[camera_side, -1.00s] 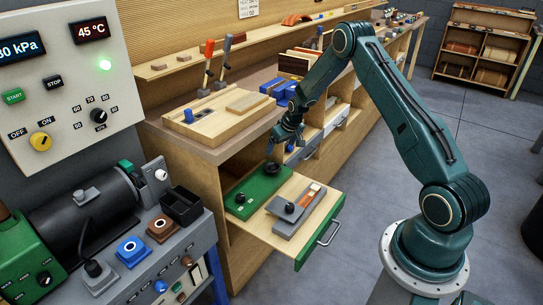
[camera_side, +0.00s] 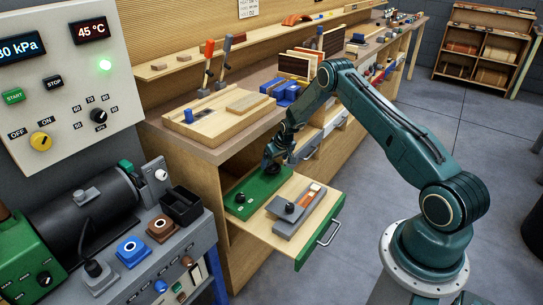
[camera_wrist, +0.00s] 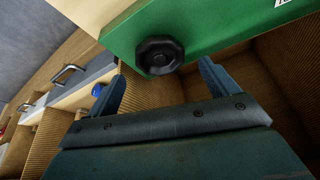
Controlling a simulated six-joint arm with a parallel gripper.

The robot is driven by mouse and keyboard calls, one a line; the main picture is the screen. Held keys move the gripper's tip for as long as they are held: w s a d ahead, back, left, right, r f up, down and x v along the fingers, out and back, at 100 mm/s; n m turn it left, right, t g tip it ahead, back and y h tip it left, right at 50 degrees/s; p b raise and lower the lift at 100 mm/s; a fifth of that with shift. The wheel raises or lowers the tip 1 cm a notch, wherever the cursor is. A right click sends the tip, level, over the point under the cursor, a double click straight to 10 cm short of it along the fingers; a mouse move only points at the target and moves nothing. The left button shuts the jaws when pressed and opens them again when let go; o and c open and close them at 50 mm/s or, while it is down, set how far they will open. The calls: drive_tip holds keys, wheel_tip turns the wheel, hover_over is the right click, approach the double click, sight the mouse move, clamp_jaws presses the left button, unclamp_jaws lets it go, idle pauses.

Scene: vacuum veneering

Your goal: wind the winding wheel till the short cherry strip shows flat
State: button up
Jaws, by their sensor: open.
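A black ribbed wheel (camera_wrist: 159,55) sits on a green board (camera_wrist: 220,22) in the wrist view. The same green board (camera_side: 262,186) lies in the pulled-out drawer in the side view. My gripper (camera_wrist: 163,82) is open, its two fingers apart and on either side of the wheel, with no clear contact visible. In the side view my gripper (camera_side: 273,160) hangs over the far end of the board and mostly hides the wheel. A grey device (camera_side: 286,225) beside the board has a black knob and a small orange-brown piece (camera_side: 314,189), too small to tell if it is the cherry strip.
The drawer (camera_side: 255,231) stands open with a green front. The bench above holds a wooden board (camera_side: 205,130) and blue clamps. A control panel (camera_side: 70,75) and a black cylinder (camera_side: 85,210) stand at left.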

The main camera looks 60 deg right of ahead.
sight(272, 166)
drive_tip(key=shift+x, duration=1.9)
drive_tip(key=shift+c, duration=0.5)
drive_tip(key=c, duration=0.9)
drive_tip(key=shift+m, duration=0.4)
drive_tip(key=m+h, duration=0.1)
drive_tip(key=m, duration=0.1)
drive_tip(key=m+g, duration=0.1)
drive_tip(key=m, duration=0.1)
drive_tip(key=shift+w+a+h, duration=0.1)
drive_tip(key=shift+a+h, duration=0.05)
drive_tip(key=shift+h, duration=0.25)
drive_tip(key=shift+m+g+h, duration=0.5)
drive_tip(key=shift+m+g, duration=0.2)
drive_tip(key=shift+m, duration=1.5)
